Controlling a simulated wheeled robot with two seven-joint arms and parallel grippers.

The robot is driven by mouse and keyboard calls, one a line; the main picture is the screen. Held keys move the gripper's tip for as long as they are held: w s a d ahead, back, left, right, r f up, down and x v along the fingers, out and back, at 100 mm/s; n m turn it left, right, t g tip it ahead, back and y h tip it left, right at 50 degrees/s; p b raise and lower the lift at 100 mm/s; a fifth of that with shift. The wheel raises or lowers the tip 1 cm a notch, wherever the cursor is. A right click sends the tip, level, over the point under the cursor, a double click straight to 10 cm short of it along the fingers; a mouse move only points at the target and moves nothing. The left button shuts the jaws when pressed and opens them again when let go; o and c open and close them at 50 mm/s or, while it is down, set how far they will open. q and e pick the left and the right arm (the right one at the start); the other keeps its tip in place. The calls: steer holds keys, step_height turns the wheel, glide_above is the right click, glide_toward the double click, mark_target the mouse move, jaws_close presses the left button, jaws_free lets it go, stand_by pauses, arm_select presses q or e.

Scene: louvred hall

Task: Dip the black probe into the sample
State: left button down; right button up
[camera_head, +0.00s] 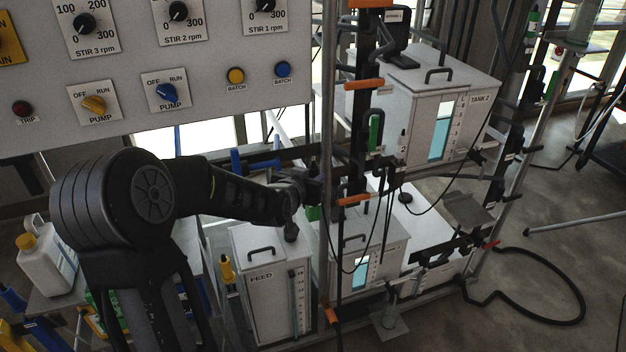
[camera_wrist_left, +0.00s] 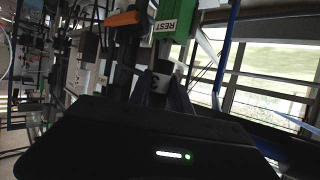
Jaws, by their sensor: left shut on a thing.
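My left gripper (camera_head: 316,188) reaches in from the left to the frame's upright post, above the white FEED tank. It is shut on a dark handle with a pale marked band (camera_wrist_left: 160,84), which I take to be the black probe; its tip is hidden. In the left wrist view the handle is between the fingers, just beneath a green block marked REST (camera_wrist_left: 175,14). I cannot pick out the sample with certainty. My right gripper is not in view.
The FEED tank (camera_head: 262,300), a smaller white tank (camera_head: 385,240) and TANK 2 (camera_head: 470,125) stand around the frame. Black cables hang beside the post. An orange clamp (camera_head: 355,199) is close to the gripper. A control panel (camera_head: 215,50) is behind my arm.

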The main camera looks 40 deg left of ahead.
arm_select(q)
steer(key=shift+r, duration=0.1)
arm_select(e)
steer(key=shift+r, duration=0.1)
arm_select(q)
step_height(320, 180, up, 12)
steer(key=p, duration=0.6)
steer(key=shift+f, duration=0.2)
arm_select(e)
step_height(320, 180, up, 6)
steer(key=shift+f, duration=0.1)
